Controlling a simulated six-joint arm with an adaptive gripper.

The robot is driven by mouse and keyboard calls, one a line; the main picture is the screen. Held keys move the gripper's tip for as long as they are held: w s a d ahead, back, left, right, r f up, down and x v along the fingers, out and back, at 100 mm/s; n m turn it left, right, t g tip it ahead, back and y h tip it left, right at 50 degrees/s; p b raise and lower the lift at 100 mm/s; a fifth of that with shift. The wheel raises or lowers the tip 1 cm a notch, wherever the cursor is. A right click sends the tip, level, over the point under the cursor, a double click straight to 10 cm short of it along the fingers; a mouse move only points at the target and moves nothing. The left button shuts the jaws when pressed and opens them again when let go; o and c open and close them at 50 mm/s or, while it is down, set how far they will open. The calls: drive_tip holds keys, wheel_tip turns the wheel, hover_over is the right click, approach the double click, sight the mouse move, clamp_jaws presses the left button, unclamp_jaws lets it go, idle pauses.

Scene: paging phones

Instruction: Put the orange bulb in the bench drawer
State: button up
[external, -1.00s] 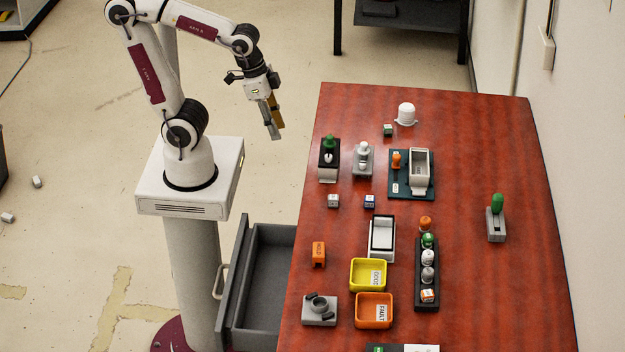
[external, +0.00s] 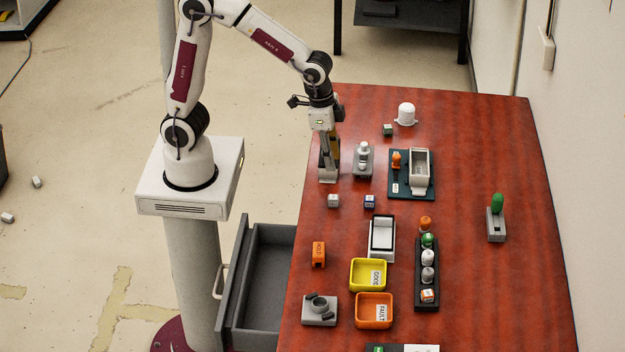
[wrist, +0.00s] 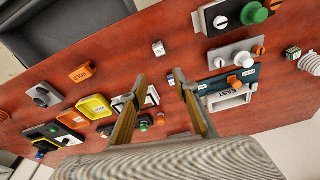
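The bench drawer (external: 270,262) stands pulled out and open at the bench's left side, and its grey inside looks empty. It also shows in the wrist view (wrist: 75,35). One orange bulb-shaped piece (external: 426,223) is at the far end of a dark rack. Another orange piece (external: 397,160) stands on a dark blue plate and shows in the wrist view (wrist: 236,82). I cannot tell which is the orange bulb meant. My gripper (external: 329,175) is over the far left of the bench. In the wrist view its fingers (wrist: 161,76) are apart with nothing between them.
The dark rack (external: 416,285) holds green and white bulbs. Yellow (external: 367,275) and orange (external: 374,310) trays stand left of it. A grey fixture (external: 363,160) is close right of my gripper. A black green-knobbed box (wrist: 222,14) is mostly hidden externally.

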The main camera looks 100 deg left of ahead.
sight(425, 219)
drive_tip(key=shift+t, duration=0.4)
drive_tip(key=w+d+f, duration=0.2)
drive_tip(key=w+f, duration=0.1)
drive_tip(key=w, duration=0.2)
drive_tip(key=w+d+f, duration=0.2)
drive_tip(key=w+f, duration=0.1)
drive_tip(key=w, duration=0.3)
drive_tip(key=w+d+f, duration=0.2)
drive_tip(key=w+f, duration=0.1)
drive_tip(key=w, duration=0.2)
drive_tip(key=shift+w+d+f, duration=0.1)
drive_tip(key=shift+w+d, duration=0.05)
drive_tip(key=w, duration=0.2)
drive_tip(key=w+d, duration=0.1)
drive_tip(key=shift+w+t, duration=0.35)
drive_tip(key=shift+t, duration=0.65)
drive_tip(key=w+r, duration=0.1)
drive_tip(key=w, duration=0.1)
drive_tip(key=w+r, duration=0.1)
drive_tip(key=shift+w+d+r, duration=0.1)
drive_tip(key=shift+d+r, duration=0.2)
drive_tip(key=shift+f, duration=0.1)
drive_tip(key=shift+x, duration=1.2)
drive_tip(key=shift+d+x, duration=0.15)
drive_tip(key=shift+x, duration=1.15)
drive_tip(key=shift+d+x, duration=0.15)
drive_tip(key=shift+x, duration=1.1)
